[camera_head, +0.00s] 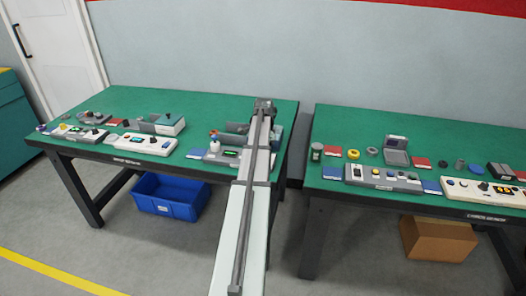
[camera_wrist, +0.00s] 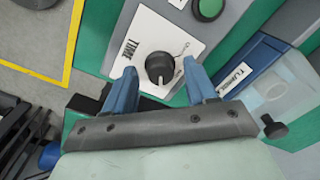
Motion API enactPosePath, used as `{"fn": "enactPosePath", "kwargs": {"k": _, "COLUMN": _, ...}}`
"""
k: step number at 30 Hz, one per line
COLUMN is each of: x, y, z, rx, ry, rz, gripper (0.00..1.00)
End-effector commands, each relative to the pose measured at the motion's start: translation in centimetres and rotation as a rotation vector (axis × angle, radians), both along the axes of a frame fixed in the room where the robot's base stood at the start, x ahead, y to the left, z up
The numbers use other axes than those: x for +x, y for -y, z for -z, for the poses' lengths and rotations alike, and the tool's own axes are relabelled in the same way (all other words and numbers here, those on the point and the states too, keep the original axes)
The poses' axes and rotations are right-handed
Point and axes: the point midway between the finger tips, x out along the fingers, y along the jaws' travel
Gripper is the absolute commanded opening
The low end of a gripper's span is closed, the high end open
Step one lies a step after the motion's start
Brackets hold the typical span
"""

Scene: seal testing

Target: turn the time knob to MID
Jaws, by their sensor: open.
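The time knob (camera_wrist: 159,67) is a round black knob with a light pointer line, on a white plate (camera_wrist: 140,43) marked TIME in the wrist view. The small lettering around it is too small to read with certainty. My gripper (camera_wrist: 158,80) is open, with one blue finger on each side of the knob's near edge and gaps between. I cannot tell how far above the plate the fingertips are. In the head view my arm (camera_head: 250,190) reaches over the left bench, and the knob is hidden or too small to make out there.
In the wrist view a green button (camera_wrist: 208,8) sits above the knob. A blue block labelled TUMBLE or similar (camera_wrist: 240,75) and a clear container (camera_wrist: 275,92) stand to the right. In the head view, several devices stand on the left green bench (camera_head: 110,97).

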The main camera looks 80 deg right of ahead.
Motion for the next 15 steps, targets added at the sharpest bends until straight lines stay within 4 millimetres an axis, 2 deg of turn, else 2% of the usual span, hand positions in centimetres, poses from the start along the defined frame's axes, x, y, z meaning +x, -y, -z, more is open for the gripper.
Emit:
{"fn": "enactPosePath", "kwargs": {"k": 2, "x": 0.0, "y": 0.0, "z": -0.01, "rx": 0.0, "ry": 0.0, "rz": 0.0, "gripper": 0.51}}
{"fn": "enactPosePath", "kwargs": {"k": 15, "x": -0.01, "y": -0.01, "z": -0.03, "rx": 0.0, "ry": 0.0, "rz": 0.0, "gripper": 0.09}}
